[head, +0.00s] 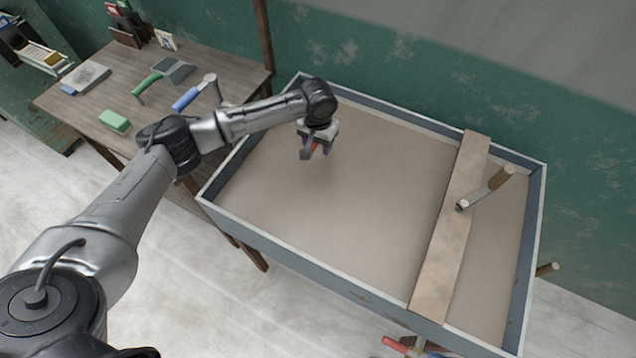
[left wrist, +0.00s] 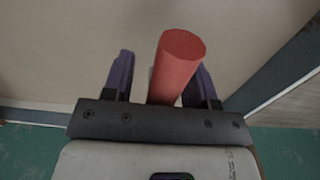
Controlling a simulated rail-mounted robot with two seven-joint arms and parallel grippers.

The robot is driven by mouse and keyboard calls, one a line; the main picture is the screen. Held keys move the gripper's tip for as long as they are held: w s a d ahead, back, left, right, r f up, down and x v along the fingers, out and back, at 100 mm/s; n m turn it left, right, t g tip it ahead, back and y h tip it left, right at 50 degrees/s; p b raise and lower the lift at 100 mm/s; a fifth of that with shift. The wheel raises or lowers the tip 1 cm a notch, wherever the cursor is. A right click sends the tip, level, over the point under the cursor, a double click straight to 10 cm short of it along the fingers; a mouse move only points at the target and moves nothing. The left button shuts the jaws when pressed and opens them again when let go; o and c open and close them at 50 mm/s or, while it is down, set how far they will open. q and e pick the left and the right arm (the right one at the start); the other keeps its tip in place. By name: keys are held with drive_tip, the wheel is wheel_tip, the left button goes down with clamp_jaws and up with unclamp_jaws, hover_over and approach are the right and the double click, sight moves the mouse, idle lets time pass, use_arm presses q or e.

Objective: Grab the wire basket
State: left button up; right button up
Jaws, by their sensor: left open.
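I cannot make out a wire basket in either view. My left gripper (head: 312,150) is over the far left part of a wide shallow tray (head: 350,284). Its two purple fingers (left wrist: 120,75) stand apart in the left wrist view. A red cylinder (left wrist: 178,62), like a handle end, stands between them, and a bit of red also shows at the fingers in the head view (head: 316,147). I cannot tell what the red piece belongs to or whether the fingers touch it. My right gripper is not in view.
A board (head: 450,245) lies across the tray's right part, with a wooden-handled tool (head: 488,188) on it. A wooden table (head: 110,92) at upper left holds a green block (head: 114,121) and several tools. Red and blue handles (head: 396,345) show below the tray's front edge.

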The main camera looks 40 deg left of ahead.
use_arm(q)
drive_tip(key=shift+c, duration=0.4)
clamp_jaws()
